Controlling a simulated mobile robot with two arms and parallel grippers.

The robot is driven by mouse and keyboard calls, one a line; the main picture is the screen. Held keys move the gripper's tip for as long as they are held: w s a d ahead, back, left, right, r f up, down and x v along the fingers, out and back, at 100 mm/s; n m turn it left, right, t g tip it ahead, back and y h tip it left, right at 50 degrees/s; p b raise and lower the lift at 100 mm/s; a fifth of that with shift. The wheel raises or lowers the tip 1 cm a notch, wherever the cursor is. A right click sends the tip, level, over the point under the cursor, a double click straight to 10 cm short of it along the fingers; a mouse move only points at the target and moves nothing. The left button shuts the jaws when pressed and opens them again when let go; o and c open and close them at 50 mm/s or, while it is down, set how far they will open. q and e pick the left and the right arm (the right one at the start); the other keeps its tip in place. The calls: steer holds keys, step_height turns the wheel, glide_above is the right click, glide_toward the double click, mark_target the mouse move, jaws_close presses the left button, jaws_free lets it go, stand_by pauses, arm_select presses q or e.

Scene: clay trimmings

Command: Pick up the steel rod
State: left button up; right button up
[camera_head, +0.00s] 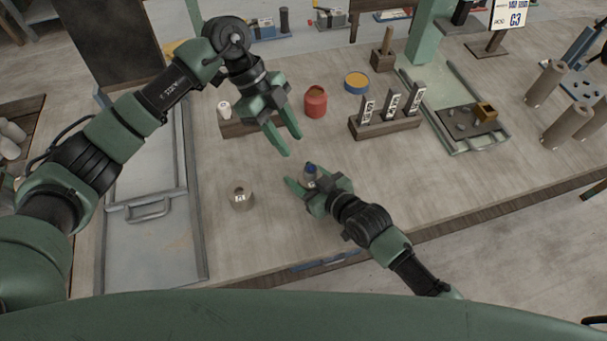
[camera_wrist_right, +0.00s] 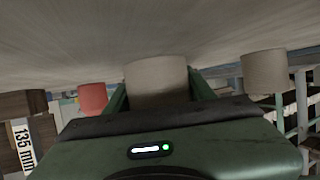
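I cannot make out a thing that is surely the steel rod. My left gripper (camera_head: 292,145) is open and empty, pointing down above the table, up and left of the blue-topped cylinder.
A red jar (camera_head: 315,103), a yellow-topped tin (camera_head: 356,82) and a wooden rack with labelled blocks (camera_head: 385,128) stand behind. A metal tray (camera_head: 462,146) lies right; another, with a handle (camera_head: 150,208), lies left. The table right of my right gripper is clear.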

arm_select(q)
steer(key=o, duration=0.4)
steer(key=shift+d+r, duration=0.1)
steer(key=m+t+y, duration=0.2)
steer(key=t+y, duration=0.1)
steer(key=y, duration=0.3)
glide_toward(311, 169)
steer(key=f, duration=0.4)
steer(key=shift+s+f, duration=0.25)
steer(key=shift+s, duration=0.05)
steer(key=shift+w+a+f, duration=0.1)
steer(key=shift+w+f, duration=0.05)
steer(key=shift+f, duration=0.85)
steer(key=shift+w+a+f, duration=0.15)
steer(key=shift+f, duration=0.85)
steer(key=shift+w+a+f, duration=0.1)
steer(key=shift+w+f, duration=0.05)
steer(key=shift+f, duration=0.85)
